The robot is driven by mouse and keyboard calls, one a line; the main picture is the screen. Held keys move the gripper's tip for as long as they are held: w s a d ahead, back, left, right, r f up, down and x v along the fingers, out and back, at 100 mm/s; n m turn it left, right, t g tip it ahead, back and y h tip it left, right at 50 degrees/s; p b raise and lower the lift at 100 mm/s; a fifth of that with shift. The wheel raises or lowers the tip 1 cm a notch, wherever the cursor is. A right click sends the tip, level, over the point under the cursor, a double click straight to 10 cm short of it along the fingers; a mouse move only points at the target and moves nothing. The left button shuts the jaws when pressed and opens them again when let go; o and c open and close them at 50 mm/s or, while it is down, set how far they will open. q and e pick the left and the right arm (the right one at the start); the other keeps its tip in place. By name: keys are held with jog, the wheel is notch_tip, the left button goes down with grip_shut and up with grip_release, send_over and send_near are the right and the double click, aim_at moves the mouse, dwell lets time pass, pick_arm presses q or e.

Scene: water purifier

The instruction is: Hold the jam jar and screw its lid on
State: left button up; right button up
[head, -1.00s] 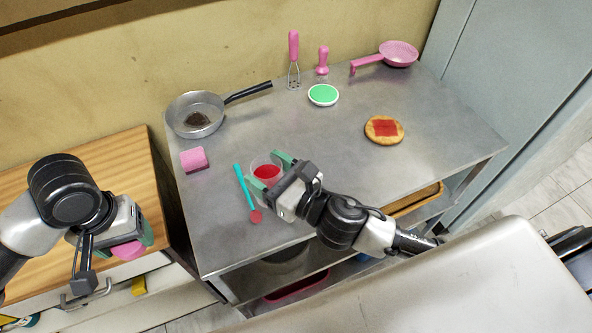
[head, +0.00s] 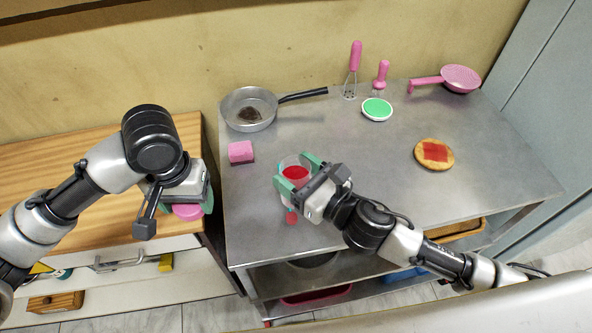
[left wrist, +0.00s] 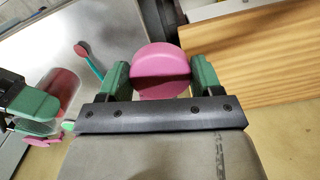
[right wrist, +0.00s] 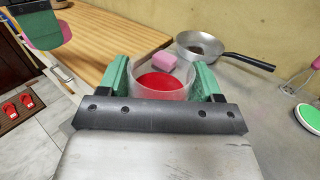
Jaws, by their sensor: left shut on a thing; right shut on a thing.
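The clear jam jar (head: 295,172) with red jam stands open on the steel table. My right gripper (head: 298,176) is shut around its sides; the jar also shows between the fingers in the right wrist view (right wrist: 160,82). My left gripper (head: 186,205) is shut on the pink lid (head: 187,212). The lid is held between both fingers in the left wrist view (left wrist: 161,70). It is apart from the jar, to its left, near the gap between the wooden counter and the steel table.
A pink block (head: 241,152) and a pan (head: 249,110) lie behind and left of the jar. A teal spreader with a red end (left wrist: 90,60) lies close beside the jar. Bread with jam (head: 434,153), a green-topped bowl (head: 377,109) and a pink strainer (head: 461,78) are further right.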

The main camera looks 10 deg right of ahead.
pick_arm(q)
jog(key=w+d+r+m, duration=0.3)
jog(key=d+r, duration=0.2)
jog(key=d, duration=0.5)
jog(key=m, duration=0.3)
send_near(294, 160)
jog(key=s, duration=0.2)
jog(key=shift+s+r, duration=0.35)
jog(key=shift+f, duration=2.05)
jog(key=shift+s+a, duration=0.1)
jog(key=shift+f, duration=0.85)
jog(key=shift+a+f, duration=0.1)
jog(key=shift+f, duration=0.9)
dwell(0.8)
jog(key=shift+r, duration=0.3)
dwell(0.5)
